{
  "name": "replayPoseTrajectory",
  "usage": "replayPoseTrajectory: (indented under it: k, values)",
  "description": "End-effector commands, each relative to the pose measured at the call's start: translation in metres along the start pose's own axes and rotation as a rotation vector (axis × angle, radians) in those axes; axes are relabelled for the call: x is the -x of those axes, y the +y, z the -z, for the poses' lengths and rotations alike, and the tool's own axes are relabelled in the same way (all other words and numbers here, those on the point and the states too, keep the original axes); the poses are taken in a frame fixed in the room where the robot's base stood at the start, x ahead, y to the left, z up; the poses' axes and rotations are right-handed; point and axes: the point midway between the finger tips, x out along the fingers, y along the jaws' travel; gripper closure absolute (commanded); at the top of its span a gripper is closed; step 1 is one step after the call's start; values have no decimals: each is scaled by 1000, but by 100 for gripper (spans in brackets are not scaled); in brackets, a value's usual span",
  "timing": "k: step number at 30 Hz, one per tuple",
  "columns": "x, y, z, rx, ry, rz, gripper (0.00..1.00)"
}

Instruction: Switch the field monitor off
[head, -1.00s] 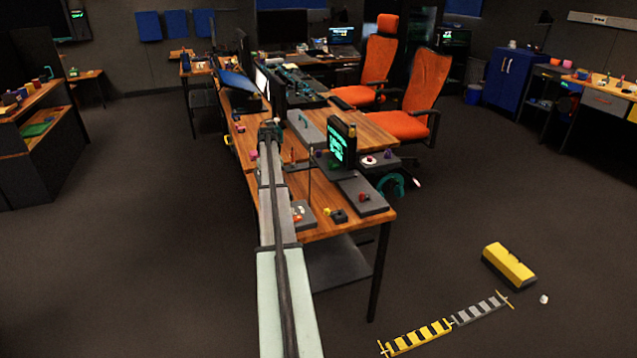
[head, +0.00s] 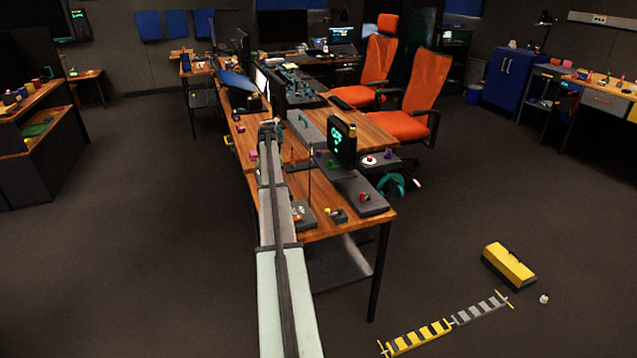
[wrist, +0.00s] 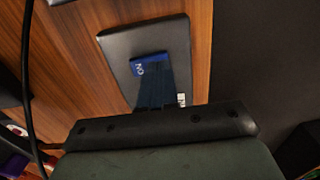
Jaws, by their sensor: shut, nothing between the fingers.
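A small upright black monitor (head: 341,148) stands on the near wooden desk in the head view, with short green text on its dark screen, too small to read surely. In the wrist view a dark grey box (wrist: 118,50) lies on the wood with a blue rocker switch (wrist: 140,66) marked "ON". A white label (wrist: 181,99) shows partly beside it. My gripper (wrist: 153,84) is shut and empty, its fingers over the lower part of the switch; I cannot tell whether they touch it. In the head view my gripper (head: 270,130) is over the desk's left side, left of the monitor.
Flat grey boxes with small controls stand on the near desk (head: 335,226), one with a red knob (head: 364,197). A thin upright rod (head: 309,172) rises beside my arm. A dark cable (wrist: 29,80) crosses the left of the wrist view. Orange chairs (head: 408,105) stand behind the desk.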

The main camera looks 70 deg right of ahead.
Motion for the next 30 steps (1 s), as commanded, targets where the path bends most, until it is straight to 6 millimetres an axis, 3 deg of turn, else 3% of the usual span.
replayPoseTrajectory:
  k: [30]
  values:
    - [62,0,0,0,0,0,100]
